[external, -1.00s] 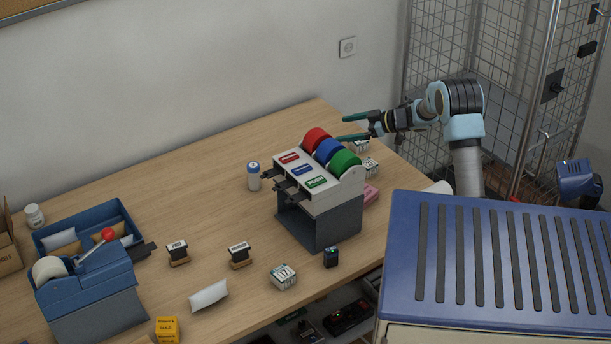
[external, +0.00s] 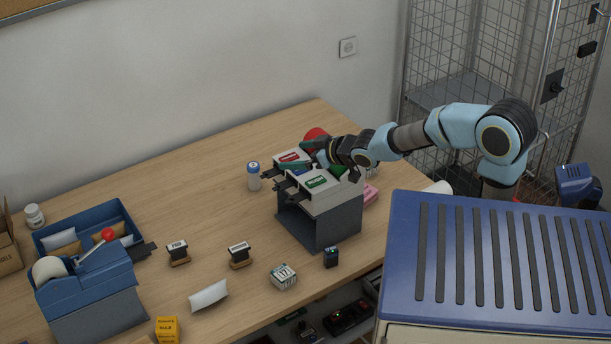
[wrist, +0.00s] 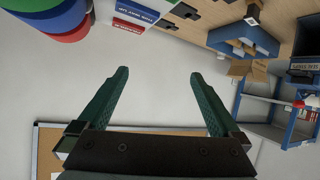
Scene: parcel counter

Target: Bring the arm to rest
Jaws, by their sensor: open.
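My arm reaches in from the right in the external view, bent at the elbow. My gripper (external: 299,156) is in front of the tape dispenser (external: 334,232) as the camera sees it, and covers part of its rolls and labels. In the wrist view my gripper (wrist: 159,88) has its two green fingers wide apart with nothing between them. Plain pale wall shows behind the fingers there. Whether the fingers touch the dispenser cannot be told.
The dispenser's red roll (external: 316,134) stands close to my gripper. A white bottle with a blue cap (external: 253,177) stands left of the dispenser. Stamps, a small packet (external: 208,295) and a blue tray (external: 115,212) lie further left. A wire cage (external: 455,60) stands behind my arm.

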